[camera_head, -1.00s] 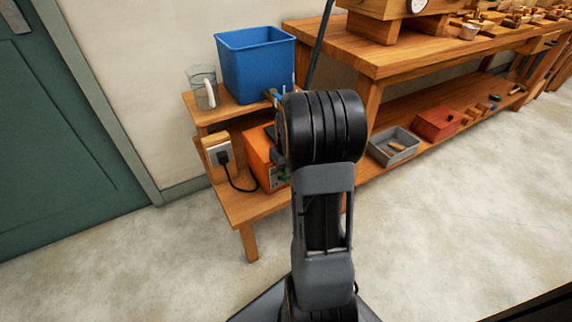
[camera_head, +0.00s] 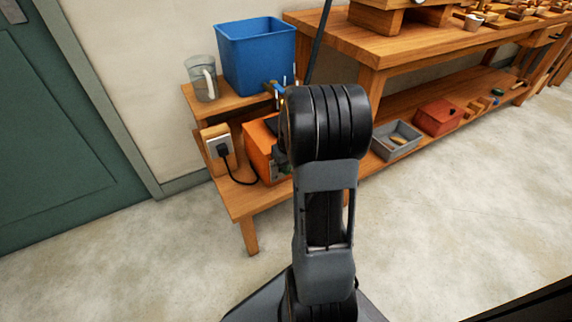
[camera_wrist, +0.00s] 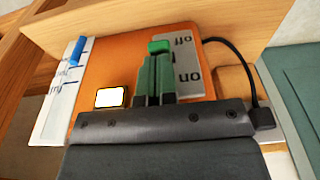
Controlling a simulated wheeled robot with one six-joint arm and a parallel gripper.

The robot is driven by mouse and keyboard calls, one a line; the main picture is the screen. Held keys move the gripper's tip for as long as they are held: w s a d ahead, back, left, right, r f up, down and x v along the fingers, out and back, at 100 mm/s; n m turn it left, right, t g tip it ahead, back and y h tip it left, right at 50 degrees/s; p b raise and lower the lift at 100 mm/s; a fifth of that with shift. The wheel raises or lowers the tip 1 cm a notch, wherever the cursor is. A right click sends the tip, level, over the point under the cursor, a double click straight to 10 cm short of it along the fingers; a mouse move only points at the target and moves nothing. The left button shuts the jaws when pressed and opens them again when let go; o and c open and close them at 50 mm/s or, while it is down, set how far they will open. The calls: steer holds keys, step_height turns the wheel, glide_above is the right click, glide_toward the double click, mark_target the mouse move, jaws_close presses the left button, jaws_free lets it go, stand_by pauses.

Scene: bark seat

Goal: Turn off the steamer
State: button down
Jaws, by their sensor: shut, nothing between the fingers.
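The orange steamer (camera_head: 260,146) sits on the low shelf of a wooden stand, partly behind my arm. In the wrist view its orange face (camera_wrist: 108,62) fills the middle. A grey plate (camera_wrist: 190,78) on it is marked "off" and "on". A bright green switch tip (camera_wrist: 159,46) shows at the plate's left edge, nearer "off". My gripper (camera_wrist: 155,62) is shut, its fingertips right at the green tip; whether they touch I cannot tell. A small window (camera_wrist: 110,97) on the face glows white.
A white scale panel (camera_wrist: 58,95) with a blue pointer (camera_wrist: 77,51) lies to the left. A blue tub (camera_head: 256,62) and glass jug (camera_head: 202,78) stand above. A workbench (camera_head: 390,50) is at right; the floor in front is clear.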

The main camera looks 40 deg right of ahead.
steer(key=shift+s+f+t+b, duration=0.2)
steer(key=shift+s+t+b, duration=0.05)
steer(key=shift+t+b, duration=0.05)
steer(key=shift+s+a+f, duration=0.2)
steer(key=shift+s+f, duration=0.75)
steer(key=shift+f, duration=0.25)
steer(key=shift+w+r, duration=0.1)
steer(key=shift+w, duration=0.05)
steer(key=shift+w+d+r+p, duration=0.1)
steer(key=shift+w+r+p, duration=0.2)
steer(key=shift+w, duration=0.25)
